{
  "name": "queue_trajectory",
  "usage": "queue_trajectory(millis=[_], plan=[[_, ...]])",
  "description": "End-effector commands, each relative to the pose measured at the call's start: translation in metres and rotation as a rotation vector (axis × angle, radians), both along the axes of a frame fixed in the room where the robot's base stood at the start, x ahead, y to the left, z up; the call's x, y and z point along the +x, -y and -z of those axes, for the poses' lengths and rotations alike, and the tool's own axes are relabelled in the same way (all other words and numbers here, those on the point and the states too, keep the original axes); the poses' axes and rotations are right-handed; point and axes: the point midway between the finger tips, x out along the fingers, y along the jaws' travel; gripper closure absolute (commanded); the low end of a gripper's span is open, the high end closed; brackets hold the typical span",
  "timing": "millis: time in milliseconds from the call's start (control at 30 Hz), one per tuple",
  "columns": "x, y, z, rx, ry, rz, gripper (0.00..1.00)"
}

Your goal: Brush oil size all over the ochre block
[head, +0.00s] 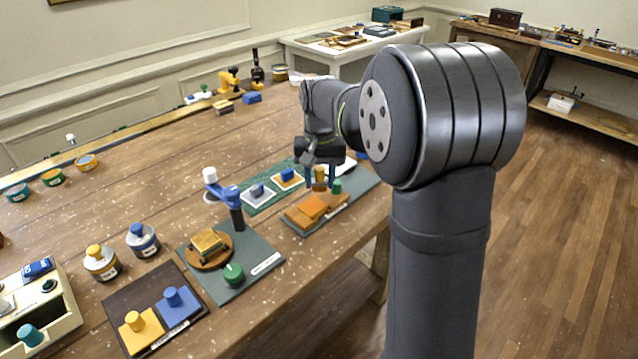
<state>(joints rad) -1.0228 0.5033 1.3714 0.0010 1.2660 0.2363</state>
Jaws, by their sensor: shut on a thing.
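My gripper (319,184) is small in the head view, at the far end of my arm, pointing down over the grey mat (356,192). It is shut on a small brownish-ochre thing (319,174); I cannot tell whether this is a brush. An orange-ochre block (313,206) lies on the mat just below and in front of my gripper, on or against a flatter orange-brown piece (297,217). I cannot tell whether the held thing touches the block. A green-knobbed piece (337,186) stands just right of my fingers. Any oil size on the block is too small to see.
A green mat (262,207) with two blue-knobbed pieces lies left of my gripper. A blue stand (229,194) and a gold block (207,243) on a round board are nearer. Lidded jars (143,239) stand at left. Bare wood shows across the table's middle.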

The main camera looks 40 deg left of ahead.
Motion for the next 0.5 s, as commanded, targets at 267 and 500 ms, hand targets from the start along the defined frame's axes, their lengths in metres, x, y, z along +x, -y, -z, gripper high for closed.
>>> queue_trajectory(millis=[267, 500], plan=[[0.0, 0.0, -0.018, 0.003, 0.001, 0.0, 0.87], [0.0, 0.0, -0.032, 0.003, 0.001, 0.0, 0.87]])
